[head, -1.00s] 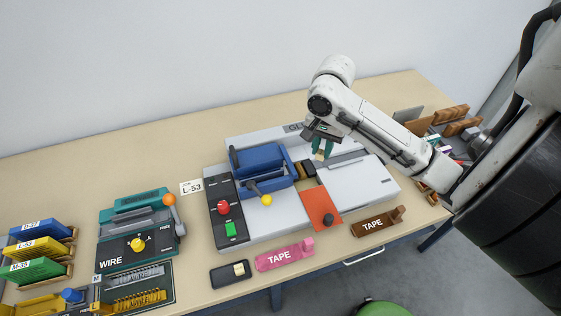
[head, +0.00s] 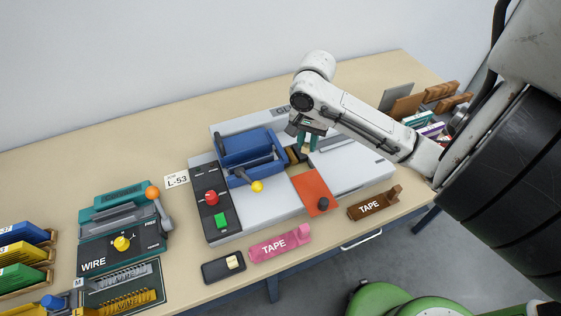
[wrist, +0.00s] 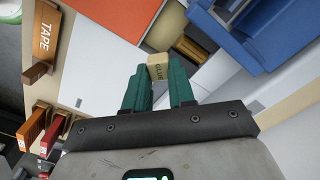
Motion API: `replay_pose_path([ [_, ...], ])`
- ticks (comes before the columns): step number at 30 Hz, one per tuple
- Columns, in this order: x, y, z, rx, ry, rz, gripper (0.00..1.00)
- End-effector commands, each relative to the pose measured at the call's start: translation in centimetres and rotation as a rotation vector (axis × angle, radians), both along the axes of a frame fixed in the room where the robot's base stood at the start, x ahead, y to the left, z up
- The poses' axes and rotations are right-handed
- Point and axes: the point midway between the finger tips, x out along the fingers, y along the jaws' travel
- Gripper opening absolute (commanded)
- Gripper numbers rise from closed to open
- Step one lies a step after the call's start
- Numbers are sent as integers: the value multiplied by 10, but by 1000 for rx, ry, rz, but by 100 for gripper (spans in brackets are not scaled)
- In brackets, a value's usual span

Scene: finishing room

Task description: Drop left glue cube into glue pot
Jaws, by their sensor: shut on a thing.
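My gripper (head: 306,145) has green fingers, and in the wrist view they are shut on a small tan cube marked GLUE (wrist: 158,66). The cube is held off the machine, between the fingertips. The glue pot (head: 291,157) is a dark, brownish recess on the grey machine, right of the blue clamp. In the wrist view the pot (wrist: 191,49) lies just beyond and right of the cube, apart from it. Another tan cube (head: 233,261) sits in the black tray (head: 212,273) at the table's front.
The blue clamp (head: 250,150) with a yellow-knobbed lever stands close left of the pot. An orange pad (head: 312,187) lies in front. Pink (head: 280,243) and brown (head: 374,205) tape holders line the front edge. A wire unit (head: 122,232) is at left.

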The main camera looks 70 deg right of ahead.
Motion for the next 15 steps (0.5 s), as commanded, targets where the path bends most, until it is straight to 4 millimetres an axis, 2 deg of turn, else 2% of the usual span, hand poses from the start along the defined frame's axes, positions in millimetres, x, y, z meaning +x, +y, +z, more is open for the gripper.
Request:
replay_pose_path([
  [8, 0, 0, 0, 0, 0, 0, 0],
  [9, 0, 0, 0, 0, 0, 0, 28],
  [15, 0, 0, 0, 0, 0, 0, 47],
])
